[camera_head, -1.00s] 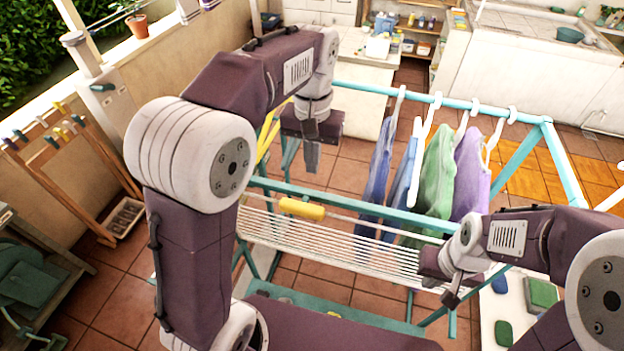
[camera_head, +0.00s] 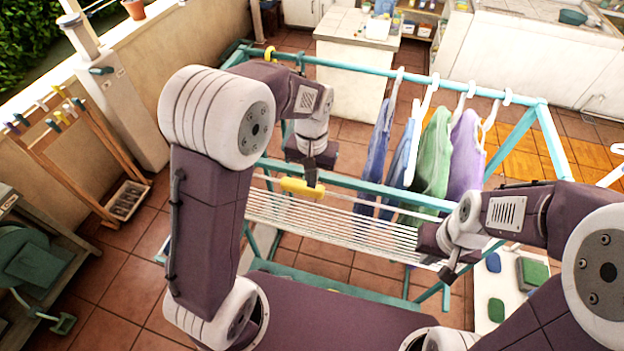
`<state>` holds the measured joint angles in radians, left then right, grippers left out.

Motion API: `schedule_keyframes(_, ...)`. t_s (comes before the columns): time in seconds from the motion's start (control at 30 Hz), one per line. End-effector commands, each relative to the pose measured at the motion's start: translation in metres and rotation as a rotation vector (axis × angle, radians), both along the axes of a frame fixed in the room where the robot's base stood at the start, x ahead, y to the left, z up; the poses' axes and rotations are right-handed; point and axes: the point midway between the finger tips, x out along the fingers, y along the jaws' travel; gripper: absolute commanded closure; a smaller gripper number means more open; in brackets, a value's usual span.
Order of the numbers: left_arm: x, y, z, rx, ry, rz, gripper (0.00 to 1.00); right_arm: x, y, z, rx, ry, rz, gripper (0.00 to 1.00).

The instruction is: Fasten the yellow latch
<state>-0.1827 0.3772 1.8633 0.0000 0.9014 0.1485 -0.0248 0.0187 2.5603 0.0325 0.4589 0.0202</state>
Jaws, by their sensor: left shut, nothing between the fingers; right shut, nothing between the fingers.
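A yellow latch piece (camera_head: 294,187) sits on the near rail of the turquoise drying rack (camera_head: 400,199), above the white wire shelf. My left gripper (camera_head: 311,180) is shut and empty, with its fingertips right at the yellow piece and overlapping its right part in the picture. I cannot tell whether they touch. A second small yellow piece (camera_head: 269,54) shows on the rack's far left corner. My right gripper (camera_head: 447,275) is shut and empty, low by the right end of the wire shelf.
Blue, green and purple clothes (camera_head: 436,155) hang on white hangers from the rack's top bar. A wooden stand with clothes pegs (camera_head: 75,155) is at the left. Tiled floor is open at left.

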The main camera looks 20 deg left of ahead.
Motion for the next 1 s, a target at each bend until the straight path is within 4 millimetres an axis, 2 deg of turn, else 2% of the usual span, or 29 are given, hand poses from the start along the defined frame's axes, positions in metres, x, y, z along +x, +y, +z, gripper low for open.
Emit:
schedule_keyframes(0.2, 0.000, 0.000, -0.016, 0.000, 0.001, 0.000, 1.00, 0.000, 0.000, 0.006, 0.000, 0.000, 0.000, 1.00)
schedule_keyframes(0.67, 0.000, -0.001, -0.018, 0.013, 0.000, -0.001, 1.00, 0.000, 0.000, 0.006, 0.000, 0.000, 0.000, 1.00)
schedule_keyframes(1.0, 0.000, -0.011, -0.025, 0.182, -0.006, -0.008, 1.00, 0.000, 0.000, 0.005, 0.000, 0.000, 0.000, 1.00)
